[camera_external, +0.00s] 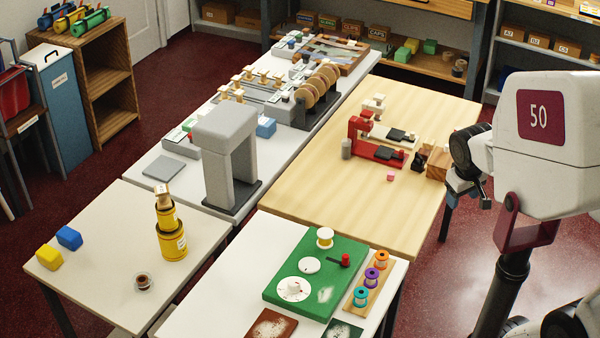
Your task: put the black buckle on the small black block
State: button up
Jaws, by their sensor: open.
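On the wooden table, a small black piece (418,162) sits beside a wooden block; it may be the black buckle or the small black block, too small to tell. A flat black piece (388,153) lies on the base of a red machine, and another dark flat piece (398,135) lies on a white machine behind it. I cannot tell which of these the task names. My gripper (466,191) is at the right, near the table's right edge, apart from these pieces. It is open, and I see nothing held in it.
The red machine (362,140), white machine (374,108), wooden block (437,163), grey cylinder (347,149) and pink cube (391,177) share the wooden table (320,195). Its front part is clear. A green board (273,274) with spools stands on a nearer white table.

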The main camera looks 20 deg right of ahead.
jog(key=shift+m+t+y, duration=0.4)
jog(key=shift+m+y, duration=0.2)
jog(key=shift+m, duration=0.2)
jog(key=shift+s+a+f, duration=0.15)
jog(key=shift+s+a, duration=0.1)
jog(key=shift+s, duration=0.6)
jog(key=shift+s+a+f, duration=0.1)
jog(key=shift+s+a, duration=0.15)
jog(key=shift+s, duration=0.55)
jog(key=shift+s+a+f, duration=0.15)
jog(key=shift+s+a, duration=0.1)
jog(key=shift+s, duration=0.6)
